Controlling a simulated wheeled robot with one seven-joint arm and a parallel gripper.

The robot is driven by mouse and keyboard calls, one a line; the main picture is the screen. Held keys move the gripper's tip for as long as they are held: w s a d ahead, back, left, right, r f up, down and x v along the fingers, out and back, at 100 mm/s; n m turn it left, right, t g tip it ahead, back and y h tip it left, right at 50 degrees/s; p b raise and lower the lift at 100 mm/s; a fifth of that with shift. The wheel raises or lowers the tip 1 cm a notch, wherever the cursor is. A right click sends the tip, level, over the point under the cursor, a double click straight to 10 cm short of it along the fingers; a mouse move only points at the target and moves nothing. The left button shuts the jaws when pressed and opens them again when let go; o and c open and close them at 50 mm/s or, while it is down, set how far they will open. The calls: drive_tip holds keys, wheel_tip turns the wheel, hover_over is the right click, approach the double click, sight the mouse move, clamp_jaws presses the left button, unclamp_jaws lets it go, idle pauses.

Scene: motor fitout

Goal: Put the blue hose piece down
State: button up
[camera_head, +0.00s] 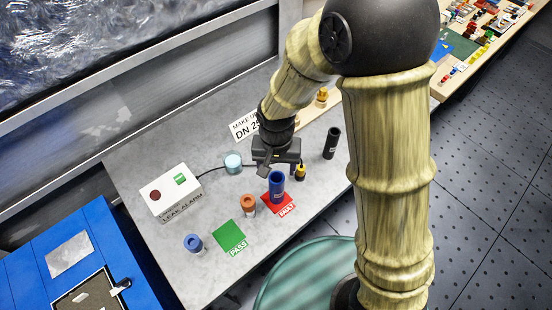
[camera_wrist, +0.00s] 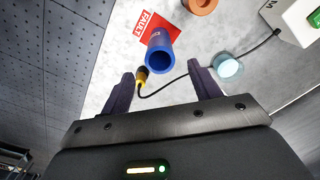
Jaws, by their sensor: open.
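The blue hose piece (camera_head: 277,187) is a tall open tube. It stands upright on the red FAULT card (camera_head: 286,207), covering part of it. In the wrist view the blue hose piece (camera_wrist: 160,50) shows just beyond the fingertips, with the red FAULT card (camera_wrist: 157,26) partly under it. My gripper (camera_head: 280,168) is open, with its fingers apart and nothing between them. In the wrist view my gripper (camera_wrist: 160,78) has the hose piece ahead of it, clear of both fingers. A yellow-and-black probe (camera_wrist: 142,76) on a cable lies near the left fingertip.
An orange ring (camera_head: 248,204), a green PASS card (camera_head: 229,235) and a short blue piece (camera_head: 193,243) lie to the left. The leak alarm box (camera_head: 170,193), a light-blue cylinder (camera_head: 233,163) and a black tube (camera_head: 332,142) stand around my gripper. Bare bench shows between them.

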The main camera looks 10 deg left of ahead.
wheel_tip(320, 180, up, 4)
drive_tip(key=shift+f, duration=0.15)
idle(0.7)
drive_tip(key=d+r+t, duration=0.1)
drive_tip(key=d+r, duration=0.1)
drive_tip(key=d, duration=0.9)
drive_tip(key=s+d+r+m+t, duration=0.1)
drive_tip(key=d+r, duration=0.1)
drive_tip(key=d, duration=0.9)
drive_tip(key=shift+s+r+t, duration=0.25)
drive_tip(key=shift+r+t, duration=0.05)
